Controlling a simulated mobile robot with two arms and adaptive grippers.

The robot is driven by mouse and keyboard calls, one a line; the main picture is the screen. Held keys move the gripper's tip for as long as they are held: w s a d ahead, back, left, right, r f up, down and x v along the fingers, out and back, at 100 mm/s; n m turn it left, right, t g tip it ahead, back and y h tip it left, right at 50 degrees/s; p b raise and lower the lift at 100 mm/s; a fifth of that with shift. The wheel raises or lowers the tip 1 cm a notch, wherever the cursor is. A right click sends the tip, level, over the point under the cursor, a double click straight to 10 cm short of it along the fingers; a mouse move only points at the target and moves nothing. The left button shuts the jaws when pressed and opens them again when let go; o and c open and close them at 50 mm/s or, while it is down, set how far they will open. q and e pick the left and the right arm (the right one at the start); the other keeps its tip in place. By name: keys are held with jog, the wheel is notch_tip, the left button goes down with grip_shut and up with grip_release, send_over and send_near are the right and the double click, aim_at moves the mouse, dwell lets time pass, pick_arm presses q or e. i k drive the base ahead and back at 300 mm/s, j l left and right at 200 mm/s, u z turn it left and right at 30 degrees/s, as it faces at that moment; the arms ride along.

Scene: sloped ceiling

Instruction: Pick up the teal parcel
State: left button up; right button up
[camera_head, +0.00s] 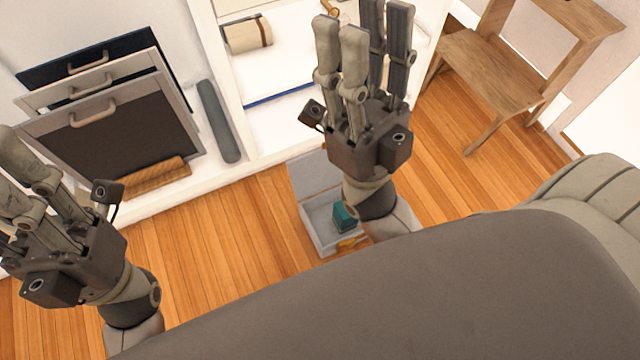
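The teal parcel (345,216) is a small box-like thing inside an open grey box (317,228) on the wooden floor. My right gripper (364,38) is raised above and beyond it, fingers pointing to the top of the view. Its fingers are spread with nothing between them. My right wrist hides the right part of the grey box. My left gripper (22,172) is at the left edge, far from the parcel. Its fingers look apart and hold nothing that I can see, with one fingertip near the picture's edge.
A white shelf unit (250,125) with a rolled beige bundle (248,35) stands at the back. Dark folders (110,130) and a grey roll (218,120) lean at left. A wooden step stool (490,70) stands at right. A large grey rounded surface fills the front. Floor (220,240) between is clear.

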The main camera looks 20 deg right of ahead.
aim_at(346, 216)
jog(key=l+u, duration=0.4)
jog(key=k+l+u, duration=0.15)
jog(key=u, duration=0.2)
jog(key=k+l+u, duration=0.15)
jog(key=l+u, duration=0.25)
jog(key=k+l, duration=0.2)
jog(key=l, duration=0.15)
jog(key=k+l, duration=0.25)
jog(key=l, duration=0.1)
